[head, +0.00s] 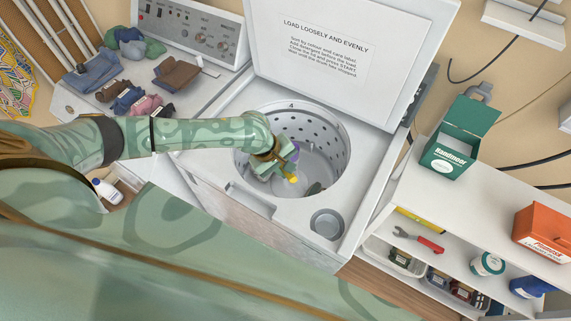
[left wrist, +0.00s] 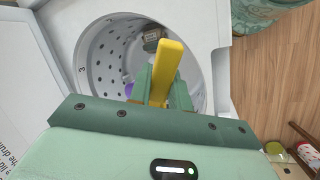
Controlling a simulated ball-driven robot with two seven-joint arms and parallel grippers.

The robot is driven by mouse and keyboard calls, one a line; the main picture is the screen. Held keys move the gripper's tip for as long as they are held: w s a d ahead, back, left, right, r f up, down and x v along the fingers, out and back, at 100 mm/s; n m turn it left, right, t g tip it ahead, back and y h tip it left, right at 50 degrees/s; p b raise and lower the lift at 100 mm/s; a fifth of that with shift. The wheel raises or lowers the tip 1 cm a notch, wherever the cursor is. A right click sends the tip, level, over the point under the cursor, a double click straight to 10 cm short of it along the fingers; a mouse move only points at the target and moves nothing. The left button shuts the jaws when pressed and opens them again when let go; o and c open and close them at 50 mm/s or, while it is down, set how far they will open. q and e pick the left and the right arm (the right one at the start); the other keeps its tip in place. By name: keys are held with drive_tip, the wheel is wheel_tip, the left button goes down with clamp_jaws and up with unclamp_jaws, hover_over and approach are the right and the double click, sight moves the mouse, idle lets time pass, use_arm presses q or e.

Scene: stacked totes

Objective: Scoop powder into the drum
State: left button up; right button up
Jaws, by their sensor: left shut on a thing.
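My left gripper (head: 277,168) reaches into the mouth of the open washer drum (head: 333,140) in the head view. In the left wrist view, its green fingers (left wrist: 163,90) are shut on a yellow handle (left wrist: 168,62), seemingly a scoop's. A yellow bit (head: 292,179) shows by the gripper in the head view. The scoop's bowl and any powder in it are hidden. My right gripper is out of view.
The washer lid (head: 400,35) stands raised behind the drum. Folded clothes (head: 92,72) lie on the left machine. A dark item (head: 313,188) lies in the drum. An orange box (head: 545,232) stands on the right counter; a red-handled wrench (head: 430,243) lies on a shelf below.

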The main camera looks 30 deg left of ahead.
use_arm(q)
drive_tip(key=shift+w, duration=0.1)
drive_tip(key=shift+t, duration=0.3)
drive_tip(key=shift+f+t+h, duration=0.2)
drive_tip(key=shift+t+h, duration=0.4)
drive_tip(key=shift+f+t+h+b, duration=0.1)
drive_tip(key=shift+t+h+b, duration=0.2)
drive_tip(key=shift+t+b, duration=0.25)
drive_tip(key=shift+t+h, duration=0.4)
drive_tip(key=shift+t, duration=0.45)
drive_tip(key=shift+r, duration=0.3)
drive_tip(key=shift+f+b, duration=0.1)
drive_tip(key=shift+b, duration=0.2)
